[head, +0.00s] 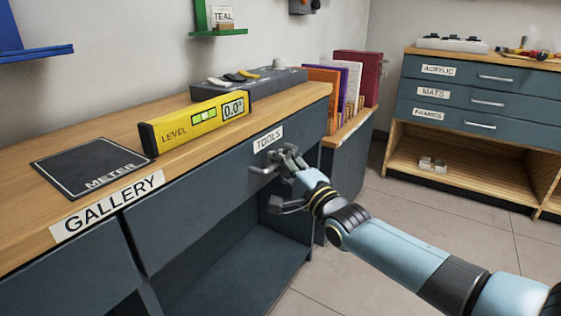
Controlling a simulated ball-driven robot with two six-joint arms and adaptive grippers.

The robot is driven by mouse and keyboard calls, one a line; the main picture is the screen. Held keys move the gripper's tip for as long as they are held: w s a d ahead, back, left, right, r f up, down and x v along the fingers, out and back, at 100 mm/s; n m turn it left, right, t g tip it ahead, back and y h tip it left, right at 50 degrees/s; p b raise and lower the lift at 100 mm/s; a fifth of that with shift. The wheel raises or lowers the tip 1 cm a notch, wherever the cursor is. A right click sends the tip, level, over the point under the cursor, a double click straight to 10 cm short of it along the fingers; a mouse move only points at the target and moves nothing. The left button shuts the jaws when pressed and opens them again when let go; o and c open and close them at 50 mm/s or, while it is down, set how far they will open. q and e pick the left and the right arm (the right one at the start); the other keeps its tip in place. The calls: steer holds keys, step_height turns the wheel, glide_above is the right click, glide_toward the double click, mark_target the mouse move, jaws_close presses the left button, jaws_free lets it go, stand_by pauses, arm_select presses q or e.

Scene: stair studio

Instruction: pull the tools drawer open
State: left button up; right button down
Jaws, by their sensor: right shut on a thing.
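The tools drawer (215,190) is a dark blue-grey front under the wooden counter, with a white TOOLS label (268,139) at its upper right. It looks flush with the cabinet. My right gripper (268,173) is at the drawer's front below the label, shut on the drawer's metal handle (260,170). The fingers cover most of the handle. My right arm reaches in from the lower right. My left gripper is out of view.
On the counter (115,124) are a yellow level (190,122), a black METER plate (85,160) and a grey tray (290,77) with tools. Books (352,80) stand behind the counter's far end. Another cabinet (465,95) stands at the right. Floor between (420,225) is clear.

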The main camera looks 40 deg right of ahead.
steer(key=shift+s+f, duration=0.15)
arm_select(q)
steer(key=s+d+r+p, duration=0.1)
steer(key=p, duration=0.1)
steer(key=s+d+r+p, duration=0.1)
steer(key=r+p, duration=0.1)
steer(key=p, duration=0.1)
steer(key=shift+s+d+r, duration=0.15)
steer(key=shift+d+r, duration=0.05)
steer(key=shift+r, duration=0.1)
arm_select(e)
steer(key=s+d, duration=0.3)
steer(key=s, duration=0.5)
steer(key=s+d, duration=0.4)
steer(key=s, duration=0.5)
steer(key=shift+s, duration=0.15)
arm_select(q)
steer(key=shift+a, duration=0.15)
arm_select(e)
steer(key=shift+d+f, duration=0.1)
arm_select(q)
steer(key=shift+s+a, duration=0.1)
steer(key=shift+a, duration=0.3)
arm_select(e)
steer(key=c, duration=1.4)
jaws_free()
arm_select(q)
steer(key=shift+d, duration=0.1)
